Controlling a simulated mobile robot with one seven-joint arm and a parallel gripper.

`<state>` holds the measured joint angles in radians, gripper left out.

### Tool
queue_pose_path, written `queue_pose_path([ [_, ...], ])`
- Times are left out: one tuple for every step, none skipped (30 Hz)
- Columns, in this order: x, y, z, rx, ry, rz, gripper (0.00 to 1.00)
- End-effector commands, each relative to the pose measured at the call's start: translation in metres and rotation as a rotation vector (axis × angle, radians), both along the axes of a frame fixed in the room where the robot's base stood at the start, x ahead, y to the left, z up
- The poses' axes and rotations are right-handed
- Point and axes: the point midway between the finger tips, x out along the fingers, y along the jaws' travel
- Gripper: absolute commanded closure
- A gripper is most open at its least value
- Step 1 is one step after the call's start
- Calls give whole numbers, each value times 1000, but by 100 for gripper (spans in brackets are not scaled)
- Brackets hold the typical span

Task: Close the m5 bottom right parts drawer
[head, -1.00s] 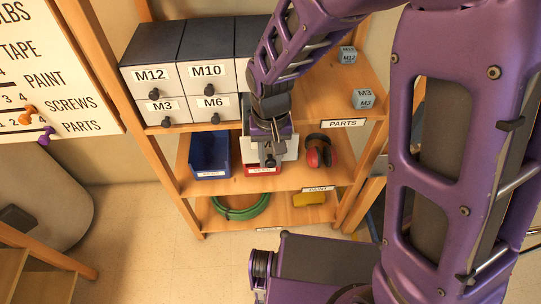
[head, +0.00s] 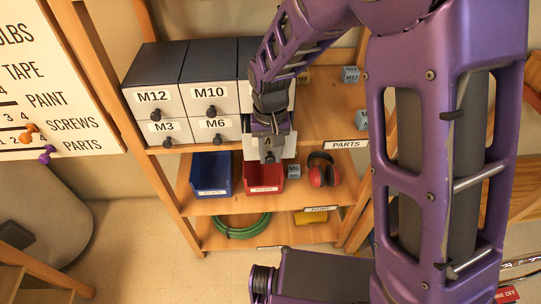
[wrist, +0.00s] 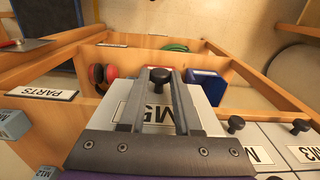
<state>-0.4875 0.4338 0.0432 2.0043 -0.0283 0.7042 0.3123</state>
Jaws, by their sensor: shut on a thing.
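The M5 drawer is the bottom right one of the cabinet. Its white front (head: 283,147) is partly hidden by my gripper in the head view. In the wrist view its labelled front (wrist: 135,113) shows upside down and stands out past the fronts beside it, so the drawer is partly open. My gripper (head: 269,157) is shut on the drawer's dark knob (wrist: 160,75), with a finger on each side of it.
The cabinet stands on a wooden shelf. Below are a blue bin (head: 210,174), a red bin (head: 264,178), red ear muffs (head: 318,174) and a green hose (head: 238,229). Small grey blocks (head: 351,74) lie to the right on the upper shelf, which has bare room.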

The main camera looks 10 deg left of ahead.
Motion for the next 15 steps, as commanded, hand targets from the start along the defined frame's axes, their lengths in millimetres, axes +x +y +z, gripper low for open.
queue_pose_path([
  [0, 0, 1, 1, -2, 0, 100],
  [0, 0, 1, 1, -2, 0, 100],
  [0, 0, 1, 1, -2, 0, 65],
  [0, 0, 1, 1, -2, 0, 60],
  [0, 0, 1, 1, -2, 0, 54],
  [0, 0, 1, 0, -2, 0, 47],
  [0, 0, 1, 0, -2, 0, 42],
  [0, 0, 1, 0, -1, 0, 39],
  [0, 0, 1, 0, -1, 0, 39],
  [0, 0, 0, 0, -1, 0, 39],
  [0, 0, 0, 0, -1, 0, 39],
  [0, 0, 0, 0, -1, 0, 39],
  [0, 0, 0, 0, -1, 0, 39],
  [0, 0, 0, 0, -1, 0, 39],
  [0, 0, 0, 0, -1, 0, 39],
])
